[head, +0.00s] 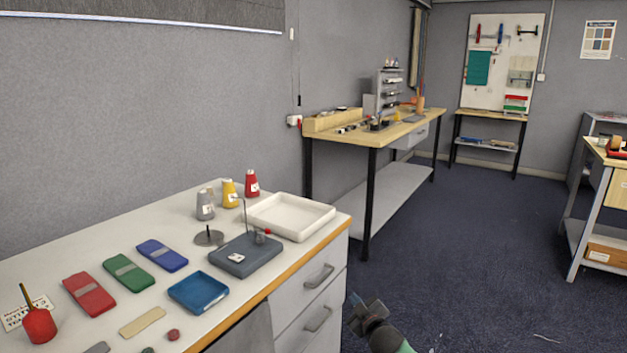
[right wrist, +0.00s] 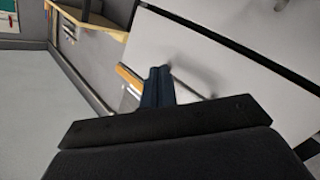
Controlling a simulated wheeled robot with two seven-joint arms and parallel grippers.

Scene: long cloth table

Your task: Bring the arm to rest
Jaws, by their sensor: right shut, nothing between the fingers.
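My right gripper (head: 367,306) shows at the bottom of the head view, to the right of the table's drawer front, over the dark blue floor. It is shut and empty, clear of the cloth table. In the right wrist view its dark fingers (right wrist: 157,84) are together, with nothing between them. My left gripper is not in the head view.
The white table (head: 130,240) holds folded red (head: 88,294), green (head: 128,272) and blue (head: 162,255) cloths, a blue tray (head: 198,292), a white tray (head: 290,216) and several thread cones. A workbench (head: 350,133) stands behind. Floor (head: 480,250) at right is open.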

